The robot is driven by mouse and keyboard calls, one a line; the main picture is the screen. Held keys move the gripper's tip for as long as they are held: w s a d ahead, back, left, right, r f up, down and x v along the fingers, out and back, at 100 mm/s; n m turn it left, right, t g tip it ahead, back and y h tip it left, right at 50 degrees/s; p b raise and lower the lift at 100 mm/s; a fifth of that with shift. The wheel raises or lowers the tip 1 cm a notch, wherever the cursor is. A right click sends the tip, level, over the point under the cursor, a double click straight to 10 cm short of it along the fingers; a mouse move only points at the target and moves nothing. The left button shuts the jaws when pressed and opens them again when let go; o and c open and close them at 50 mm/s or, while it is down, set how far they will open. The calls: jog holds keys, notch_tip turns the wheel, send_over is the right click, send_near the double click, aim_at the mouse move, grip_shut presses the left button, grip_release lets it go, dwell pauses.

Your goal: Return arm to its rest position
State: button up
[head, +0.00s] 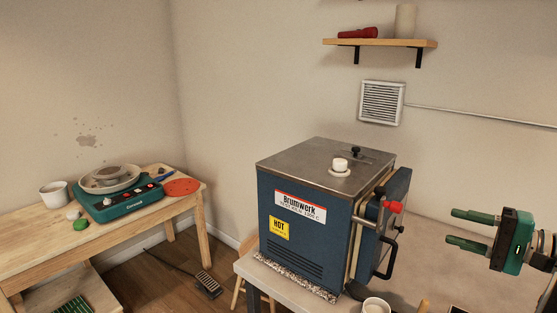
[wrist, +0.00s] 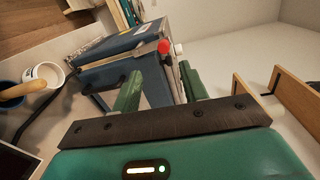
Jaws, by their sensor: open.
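My gripper (head: 456,227) is at the right of the head view, to the right of the blue kiln (head: 305,215). Its two green fingers point left and are apart, with nothing between them. In the wrist view the green fingers (wrist: 161,90) also stand apart and empty, with the kiln (wrist: 125,62) beyond them. The kiln's door (head: 386,225) stands at its right side, with a red-knobbed latch (head: 393,207) and a black handle. A gap appears between fingers and door in the head view.
The kiln stands on a pale table (head: 262,275), with a white cup (head: 376,305) at its front. A wall shelf (head: 380,43) is above. A wooden table (head: 110,225) at left bears a green pottery wheel (head: 120,204). A foot pedal (head: 208,284) lies on the floor.

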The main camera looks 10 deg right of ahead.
jog(key=a+f+n+g+h, duration=0.15)
jog(key=a+g, duration=0.25)
jog(key=a, duration=0.5)
jog(key=a+f+n+g+h, duration=0.1)
jog(key=a+f+g, duration=0.2)
jog(key=a, duration=0.6)
jog(key=s+a+f+n+h, duration=0.7)
jog(key=s+a+h, duration=0.2)
jog(key=a, duration=0.1)
jog(key=shift+n, duration=0.35)
jog(key=shift+o, duration=0.6)
